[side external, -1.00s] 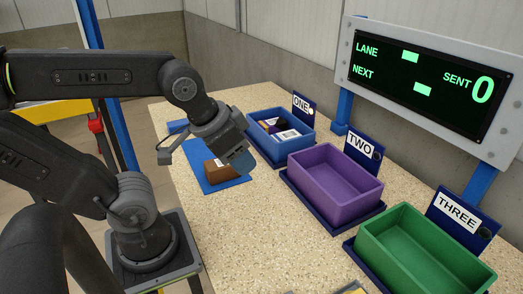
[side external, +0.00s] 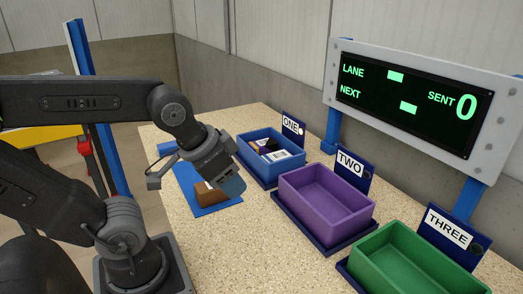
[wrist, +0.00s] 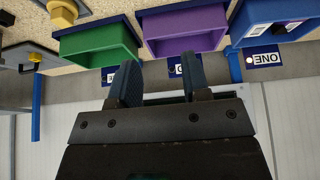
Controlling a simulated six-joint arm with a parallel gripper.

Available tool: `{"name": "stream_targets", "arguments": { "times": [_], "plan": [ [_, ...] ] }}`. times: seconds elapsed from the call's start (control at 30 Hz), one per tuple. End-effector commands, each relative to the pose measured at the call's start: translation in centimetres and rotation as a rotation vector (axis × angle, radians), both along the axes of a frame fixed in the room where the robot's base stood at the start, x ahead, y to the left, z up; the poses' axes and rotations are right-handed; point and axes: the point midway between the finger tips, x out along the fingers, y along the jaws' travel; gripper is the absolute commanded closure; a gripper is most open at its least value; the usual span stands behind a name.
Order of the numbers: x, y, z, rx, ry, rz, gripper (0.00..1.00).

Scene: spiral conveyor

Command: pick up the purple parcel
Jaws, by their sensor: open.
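No separate purple parcel shows clearly. In the side view, a dark, possibly purple item (side external: 260,145) lies in the blue bin marked ONE (side external: 254,168), beside a white-labelled item (side external: 278,155); its colour is hard to tell. A brown parcel (side external: 206,196) lies on a blue mat (side external: 186,183), partly hidden by my gripper (side external: 233,187). My gripper is just right of and above the brown parcel in the picture, short of the blue bin. In the wrist view, my gripper (wrist: 160,82) is open, with nothing between its fingers.
An empty purple bin (side external: 315,222) marked TWO and an empty green bin (side external: 405,275) marked THREE stand in a row beside bin ONE. A display (side external: 412,100) on blue posts stands behind them. Open speckled tabletop (side external: 250,245) lies in front of the bins.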

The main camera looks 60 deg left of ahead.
Motion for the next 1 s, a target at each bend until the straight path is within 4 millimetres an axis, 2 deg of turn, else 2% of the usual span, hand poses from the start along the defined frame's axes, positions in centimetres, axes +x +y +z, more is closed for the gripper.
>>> {"name": "stream_targets", "arguments": {
  "times": [0.03,0.33,0.57,0.67,0.77,0.87,1.0],
  "plan": [
    [0.0,0.0,0.0,0.0,0.0,0.0,0.52],
    [0.0,0.0,0.0,0.0,0.0,0.0,0.23],
    [0.1,0.0,0.0,0.0,0.001,0.0,0.23],
    [1.1,0.4,0.5,0.003,0.008,0.004,0.23],
    [3.5,1.4,1.5,0.008,0.026,0.006,0.23],
    [7.2,3.5,2.6,0.013,0.049,0.009,0.23],
    [12.9,7.7,3.3,0.017,0.076,0.007,0.23]
  ]
}}
